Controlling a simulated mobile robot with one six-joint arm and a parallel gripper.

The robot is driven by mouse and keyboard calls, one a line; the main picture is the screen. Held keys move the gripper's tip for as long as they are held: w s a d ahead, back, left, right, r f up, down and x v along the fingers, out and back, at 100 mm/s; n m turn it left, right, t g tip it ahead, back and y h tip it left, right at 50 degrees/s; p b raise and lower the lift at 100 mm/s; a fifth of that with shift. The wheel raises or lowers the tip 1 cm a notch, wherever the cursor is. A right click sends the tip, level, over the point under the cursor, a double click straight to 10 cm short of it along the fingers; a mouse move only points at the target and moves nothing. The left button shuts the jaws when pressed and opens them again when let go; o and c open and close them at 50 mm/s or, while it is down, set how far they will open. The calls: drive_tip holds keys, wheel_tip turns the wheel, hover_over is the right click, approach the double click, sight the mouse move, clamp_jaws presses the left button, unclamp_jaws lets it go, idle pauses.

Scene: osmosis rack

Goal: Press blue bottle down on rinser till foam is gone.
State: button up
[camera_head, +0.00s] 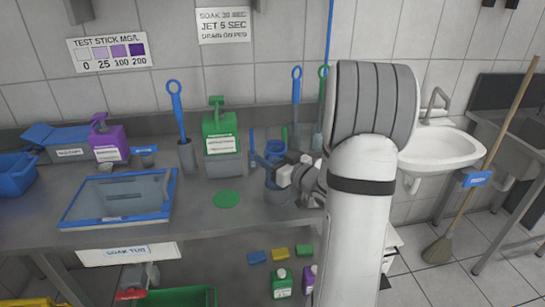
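The blue bottle (274,150) stands roughly upright on the steel counter's right part, at a grey round base (277,193) that looks like the rinser. My gripper (272,164) reaches in from the right at the bottle's middle, and its fingers appear closed around it. My arm and gripper cover part of the bottle's right side. Whether the bottle's mouth touches the rinser is too small to tell. No foam can be made out.
A green dispenser (219,125) and green disc (227,198) are left of the bottle. Farther left are a blue-rimmed soak tub (118,220) and purple dispenser (108,140). Brushes stand along the wall. A white sink (440,148) and broom (440,246) are right.

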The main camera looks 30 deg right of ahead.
drive_tip(key=c, duration=0.3)
wheel_tip(320, 180, up, 8)
drive_tip(key=p, duration=0.5)
idle(0.3)
